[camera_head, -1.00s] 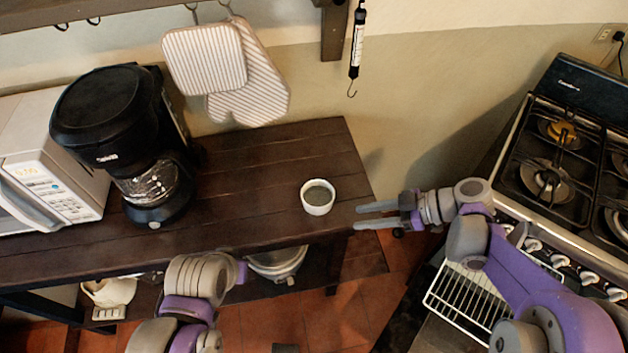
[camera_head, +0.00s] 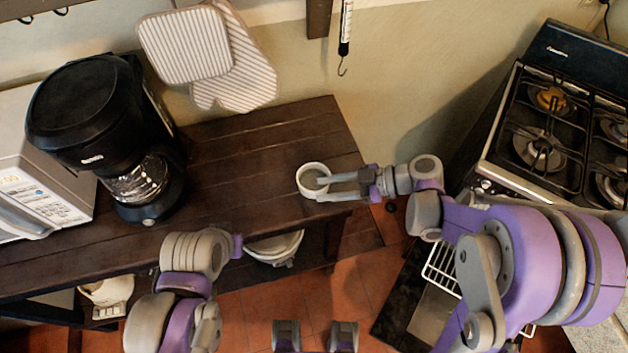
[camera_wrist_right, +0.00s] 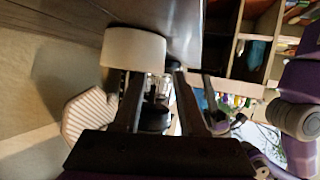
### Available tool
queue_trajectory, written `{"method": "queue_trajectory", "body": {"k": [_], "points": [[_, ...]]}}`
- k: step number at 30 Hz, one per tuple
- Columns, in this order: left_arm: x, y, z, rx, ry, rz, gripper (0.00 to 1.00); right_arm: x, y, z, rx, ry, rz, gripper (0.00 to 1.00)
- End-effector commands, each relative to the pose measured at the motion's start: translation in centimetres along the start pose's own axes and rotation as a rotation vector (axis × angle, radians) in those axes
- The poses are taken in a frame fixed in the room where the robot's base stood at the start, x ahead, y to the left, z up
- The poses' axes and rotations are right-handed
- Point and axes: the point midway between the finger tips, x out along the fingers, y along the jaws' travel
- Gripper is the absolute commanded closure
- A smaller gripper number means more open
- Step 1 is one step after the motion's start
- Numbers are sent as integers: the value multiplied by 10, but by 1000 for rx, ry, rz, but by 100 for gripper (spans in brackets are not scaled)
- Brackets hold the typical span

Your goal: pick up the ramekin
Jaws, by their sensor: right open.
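The ramekin (camera_head: 307,188) is a small white round cup with a greyish inside, upright near the right end of the dark wooden table (camera_head: 250,150). My right gripper (camera_head: 322,188) is open, its fingers pointing left at the ramekin. In the head view the far finger overlaps the cup's opening and the near finger lies along its near rim; I cannot tell whether they touch. In the right wrist view the ramekin (camera_wrist_right: 133,45) is just beyond the open fingertips (camera_wrist_right: 160,75), offset to the left. My left arm is at lower left; its gripper does not show.
A black coffee maker (camera_head: 90,110) and a white microwave (camera_head: 40,185) stand on the table's left. Striped oven mitts (camera_head: 235,75) hang on the wall. A stove (camera_head: 540,150) is at the right. The table between coffee maker and ramekin is clear.

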Motion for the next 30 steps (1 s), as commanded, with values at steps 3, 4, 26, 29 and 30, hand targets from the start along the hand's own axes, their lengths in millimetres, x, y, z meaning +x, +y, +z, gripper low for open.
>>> {"method": "queue_trajectory", "body": {"k": [3,4,26,29,30], "points": [[-1,0,-1,0,1,0,100,18,-1,-1,-2,1,-3,58],[-1,0,-1,0,1,0,100,21,0,0,-1,0,-2,58],[-1,0,-1,0,1,0,100,26,0,0,0,-1,0,100],[-1,0,-1,0,1,0,100,26,0,1,0,-2,0,100],[-1,0,-1,0,1,0,100,26,0,1,1,-2,0,100]]}}
